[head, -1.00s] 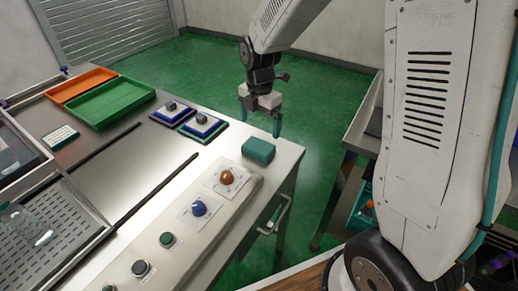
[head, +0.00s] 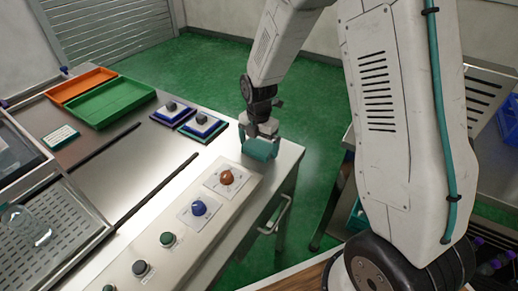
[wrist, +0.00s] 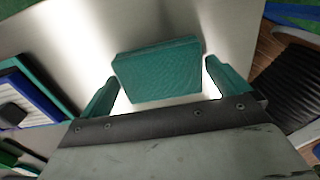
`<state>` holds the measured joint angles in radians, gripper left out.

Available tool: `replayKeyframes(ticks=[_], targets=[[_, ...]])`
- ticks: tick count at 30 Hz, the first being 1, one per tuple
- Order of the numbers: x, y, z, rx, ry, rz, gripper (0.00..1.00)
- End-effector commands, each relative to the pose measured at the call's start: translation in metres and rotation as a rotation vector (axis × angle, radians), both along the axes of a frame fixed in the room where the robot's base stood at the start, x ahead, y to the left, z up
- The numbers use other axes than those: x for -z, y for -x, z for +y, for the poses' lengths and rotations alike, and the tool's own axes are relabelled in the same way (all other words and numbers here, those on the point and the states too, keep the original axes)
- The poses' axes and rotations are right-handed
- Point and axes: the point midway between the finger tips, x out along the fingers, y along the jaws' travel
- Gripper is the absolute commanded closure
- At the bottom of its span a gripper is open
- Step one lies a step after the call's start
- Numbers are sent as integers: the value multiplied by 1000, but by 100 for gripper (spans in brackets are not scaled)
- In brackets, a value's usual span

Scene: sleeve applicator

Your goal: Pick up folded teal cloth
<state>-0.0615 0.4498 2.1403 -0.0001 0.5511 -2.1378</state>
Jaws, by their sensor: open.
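The folded teal cloth (head: 260,149) lies near the right corner of the steel worktop. In the wrist view the cloth (wrist: 158,70) is a flat teal block between and slightly beyond my fingertips. My gripper (head: 259,141) is right over the cloth in the head view. In the wrist view my gripper (wrist: 158,80) is open, with one teal finger on each side of the cloth. A bright gap shows between each finger and the cloth. In the head view the fingers overlap the cloth and are hard to tell from it.
A control panel with an orange knob (head: 227,178) and a blue knob (head: 199,208) runs along the worktop's front. Blue-and-white blocks with grey handles (head: 203,124) stand left of the cloth. A green tray (head: 118,102) and an orange tray (head: 83,86) are at the back.

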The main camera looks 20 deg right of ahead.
Motion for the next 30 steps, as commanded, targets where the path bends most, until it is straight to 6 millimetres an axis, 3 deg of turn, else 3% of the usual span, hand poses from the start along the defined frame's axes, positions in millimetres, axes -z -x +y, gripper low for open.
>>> replayKeyframes(ticks=[2, 5, 6, 17, 30], targets=[[0, 0, 0, 0, 0, 0, 3], [0, 0, 0, 0, 0, 0, 31], [0, 0, 0, 0, 0, 0, 32], [-9, -1, 0, 0, 0, -2, 32], [-89, -1, 0, 0, 0, -4, 32]])
